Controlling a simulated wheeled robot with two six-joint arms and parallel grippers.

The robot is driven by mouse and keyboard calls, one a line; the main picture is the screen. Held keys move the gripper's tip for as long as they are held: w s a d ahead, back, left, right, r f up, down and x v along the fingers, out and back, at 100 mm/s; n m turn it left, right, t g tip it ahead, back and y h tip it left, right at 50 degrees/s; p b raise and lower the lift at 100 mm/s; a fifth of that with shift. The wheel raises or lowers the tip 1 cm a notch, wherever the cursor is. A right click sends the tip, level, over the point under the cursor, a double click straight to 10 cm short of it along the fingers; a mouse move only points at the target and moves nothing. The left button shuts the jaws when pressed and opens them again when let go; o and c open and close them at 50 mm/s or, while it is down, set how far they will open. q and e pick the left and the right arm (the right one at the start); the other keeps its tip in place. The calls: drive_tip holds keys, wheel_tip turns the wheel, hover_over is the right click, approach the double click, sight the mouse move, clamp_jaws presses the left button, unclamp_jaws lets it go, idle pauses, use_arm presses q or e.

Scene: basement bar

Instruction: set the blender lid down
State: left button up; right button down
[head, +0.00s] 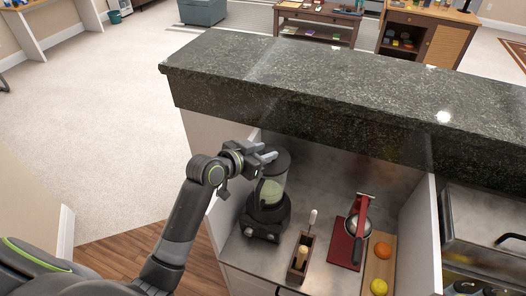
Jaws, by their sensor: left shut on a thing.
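A blender (264,216) with a dark base and a clear jar stands upright at the left of the lower counter. The jar holds something pale green. The dark blender lid (268,157) is at the top of the jar. My left gripper (267,154) is at the lid and shut on it. I cannot tell whether the lid still touches the jar rim. My right gripper is not in view.
Right of the blender are a wooden holder (301,258) with utensils, a red board (346,243) with a metal tool, and a wooden board with an orange (382,250) and a lemon (379,287). A raised dark stone bar top (330,95) runs behind. Little bare counter shows between these things.

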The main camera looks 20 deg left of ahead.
use_arm(q)
drive_tip(key=shift+f+b, duration=0.3)
drive_tip(key=shift+f, duration=0.3)
drive_tip(key=o, duration=1.1)
drive_tip(key=shift+r, duration=0.1)
drive_tip(key=shift+s, duration=0.1)
drive_tip(key=shift+s+a+r, duration=0.2)
drive_tip(key=shift+s+a, duration=0.05)
drive_tip(key=shift+s, duration=0.2)
drive_tip(key=shift+b+v, duration=0.45)
drive_tip(key=shift+v, duration=7.65)
drive_tip(key=shift+d, duration=0.1)
